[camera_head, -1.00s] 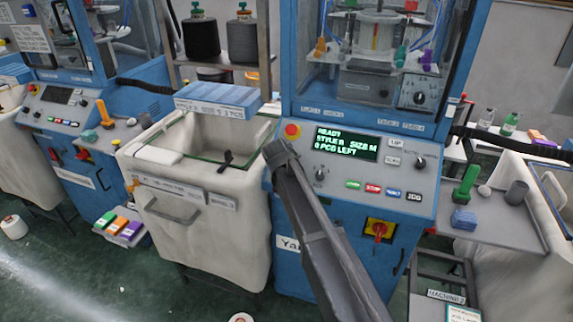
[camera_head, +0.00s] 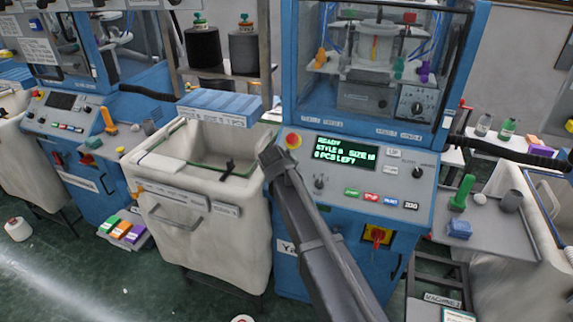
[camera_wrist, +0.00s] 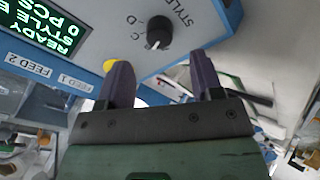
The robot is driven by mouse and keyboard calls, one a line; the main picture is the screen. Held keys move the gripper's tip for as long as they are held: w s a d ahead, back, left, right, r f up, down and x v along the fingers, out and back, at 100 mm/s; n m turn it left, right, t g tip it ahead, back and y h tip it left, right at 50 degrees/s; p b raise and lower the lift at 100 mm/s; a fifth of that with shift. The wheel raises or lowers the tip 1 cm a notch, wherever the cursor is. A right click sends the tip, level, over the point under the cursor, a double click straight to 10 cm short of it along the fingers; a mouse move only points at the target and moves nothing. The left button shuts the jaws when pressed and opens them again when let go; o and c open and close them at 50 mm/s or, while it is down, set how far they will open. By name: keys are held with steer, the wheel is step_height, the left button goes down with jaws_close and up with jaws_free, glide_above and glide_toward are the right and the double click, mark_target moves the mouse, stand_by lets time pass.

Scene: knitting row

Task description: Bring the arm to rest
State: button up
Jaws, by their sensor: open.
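My arm (camera_head: 318,245) rises from the bottom of the head view in front of the blue machine. Its upper end overlaps the gap between the white bin and the control panel (camera_head: 345,165). In the wrist view my gripper (camera_wrist: 162,82) shows two dark purple fingers set well apart, with nothing between them. The fingers stand near a panel with a black style knob (camera_wrist: 158,33), seen upside down. I cannot tell the exact gap to the panel. The fingers cannot be made out in the head view.
A white bin (camera_head: 200,235) stands left of the machine. A grey side tray (camera_head: 500,238) with a green peg and blue block is at right. Colored boxes (camera_head: 121,231) sit low at left, by open green floor.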

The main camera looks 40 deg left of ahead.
steer(key=p+v, duration=0.2)
steer(key=v, duration=0.3)
steer(key=shift+f, duration=0.1)
steer(key=s+d+f+m+g+h, duration=0.1)
steer(key=d+m, duration=0.4)
steer(key=d, duration=1.6)
steer(key=s+d+f+m+g+h, duration=0.1)
steer(key=s+d+f+m+g, duration=0.1)
steer(key=d, duration=2)
steer(key=s+d+f+m+g+h, duration=0.1)
steer(key=s+d+m+g, duration=0.3)
steer(key=d, duration=1.7)
steer(key=m+g, duration=0.1)
steer(key=m, duration=0.4)
steer(key=shift+d+f+h, duration=0.2)
steer(key=shift+f+h, duration=0.15)
steer(key=shift+h, duration=0.05)
